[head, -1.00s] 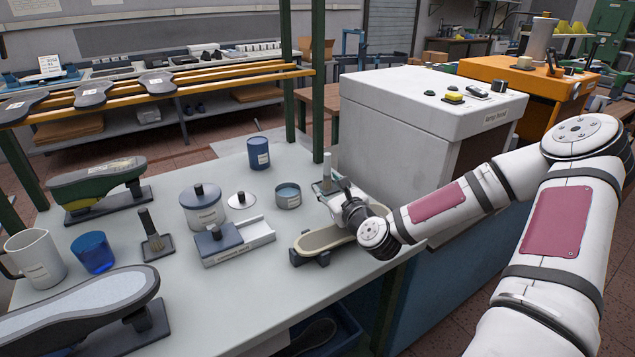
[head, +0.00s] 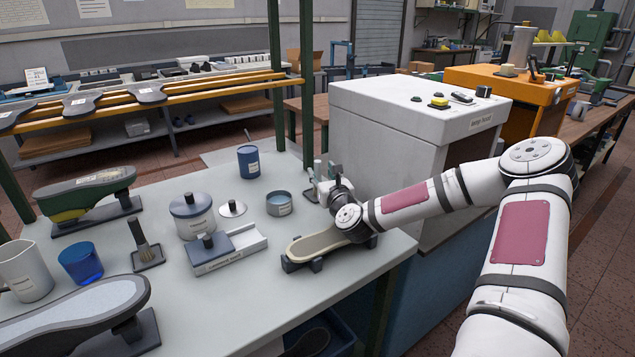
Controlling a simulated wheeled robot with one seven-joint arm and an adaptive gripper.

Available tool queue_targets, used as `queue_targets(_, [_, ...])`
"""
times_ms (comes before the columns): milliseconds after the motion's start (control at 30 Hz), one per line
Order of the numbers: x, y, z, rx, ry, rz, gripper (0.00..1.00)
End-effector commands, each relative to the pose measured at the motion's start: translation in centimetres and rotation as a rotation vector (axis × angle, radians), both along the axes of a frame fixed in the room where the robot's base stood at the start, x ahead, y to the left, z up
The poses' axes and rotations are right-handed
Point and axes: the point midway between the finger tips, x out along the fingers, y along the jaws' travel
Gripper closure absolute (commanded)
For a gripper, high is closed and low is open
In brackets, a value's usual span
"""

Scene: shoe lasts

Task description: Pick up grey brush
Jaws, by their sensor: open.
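My wrist and the gripper's body partly hide what lies at the fingers. A pale object shows around the fingertips, and I cannot tell whether they touch it.
A pale shoe sole form (head: 330,240) on dark supports lies just below my wrist. A blue-lidded box (head: 229,249), round tub (head: 279,204), lidded canister (head: 192,216) and blue can (head: 248,161) stand nearby. The white machine (head: 420,130) bounds the right.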

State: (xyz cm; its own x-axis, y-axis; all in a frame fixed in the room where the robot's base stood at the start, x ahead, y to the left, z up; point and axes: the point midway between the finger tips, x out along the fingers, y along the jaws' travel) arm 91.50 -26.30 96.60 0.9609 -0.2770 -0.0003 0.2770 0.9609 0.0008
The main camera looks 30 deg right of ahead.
Motion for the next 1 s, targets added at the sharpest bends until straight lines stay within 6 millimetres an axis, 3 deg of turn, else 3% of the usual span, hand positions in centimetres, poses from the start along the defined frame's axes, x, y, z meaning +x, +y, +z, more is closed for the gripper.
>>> queue_targets(300, [4.1, -1.2, -0.4, -0.002, 0.0, 0.0, 0.58])
queue_targets(600, [4.6, -1.4, -0.4, -0.001, -0.001, 0.0, 0.58])
queue_targets(633, [4.6, -1.4, -0.4, -0.001, -0.001, 0.0, 0.61])
queue_targets(800, [4.6, -1.4, -0.4, -0.001, -0.001, 0.0, 0.99])
queue_targets(1000, [4.6, -1.4, -0.4, -0.001, -0.001, 0.0, 1.0])
